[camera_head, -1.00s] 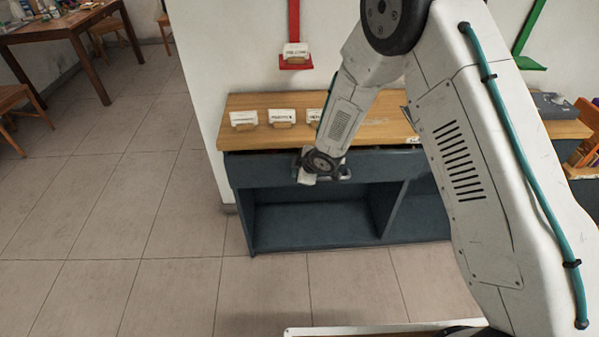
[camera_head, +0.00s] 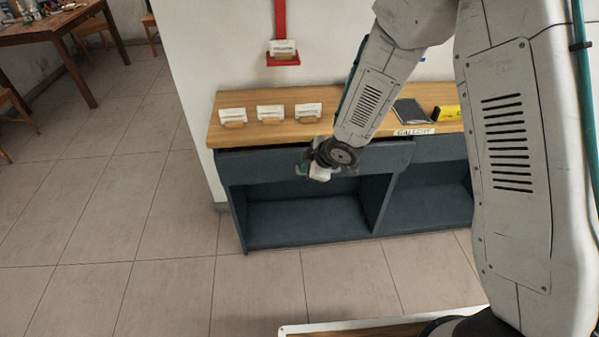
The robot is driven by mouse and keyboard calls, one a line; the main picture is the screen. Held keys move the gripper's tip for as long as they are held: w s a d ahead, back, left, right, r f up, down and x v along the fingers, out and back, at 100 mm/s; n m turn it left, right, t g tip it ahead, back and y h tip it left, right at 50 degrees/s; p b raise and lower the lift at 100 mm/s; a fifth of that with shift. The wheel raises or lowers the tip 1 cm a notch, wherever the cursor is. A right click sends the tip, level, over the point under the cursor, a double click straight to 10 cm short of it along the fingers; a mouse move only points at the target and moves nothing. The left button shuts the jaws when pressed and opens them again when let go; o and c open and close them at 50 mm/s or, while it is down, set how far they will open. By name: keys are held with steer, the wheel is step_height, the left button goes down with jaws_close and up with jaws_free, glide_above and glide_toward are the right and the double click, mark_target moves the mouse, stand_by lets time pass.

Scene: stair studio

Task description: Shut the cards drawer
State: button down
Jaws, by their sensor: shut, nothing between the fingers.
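The drawer (camera_head: 250,168) is a wide dark blue-grey front under the wooden top of a low cabinet. A dark gap shows above it, and its right end stands a little forward of the neighbouring front, so it looks slightly open. My gripper (camera_head: 314,172) is shut and empty, right at the middle of the drawer front. It covers part of the front and probably the handle. I cannot tell whether it touches. No cards label can be read on the drawer, and its inside is hidden.
The wooden top (camera_head: 350,112) carries several white cards in wooden holders (camera_head: 270,113), a dark flat item (camera_head: 411,111), a yellow box (camera_head: 447,113) and a "GALLERY" label (camera_head: 414,131). An open shelf (camera_head: 305,222) lies below the drawer. Tiled floor (camera_head: 100,230) at left is clear.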

steer(key=s+d+f, duration=0.2)
steer(key=s+d, duration=0.3)
steer(key=d, duration=0.3)
steer(key=w+a+f, duration=0.5)
steer(key=w+f, duration=0.1)
steer(key=w, duration=0.3)
steer(key=shift+a+f+y, duration=0.25)
steer(key=shift+a+y, duration=0.05)
steer(key=shift+a, duration=0.05)
steer(key=w, duration=0.5)
steer(key=shift+a+r, duration=0.1)
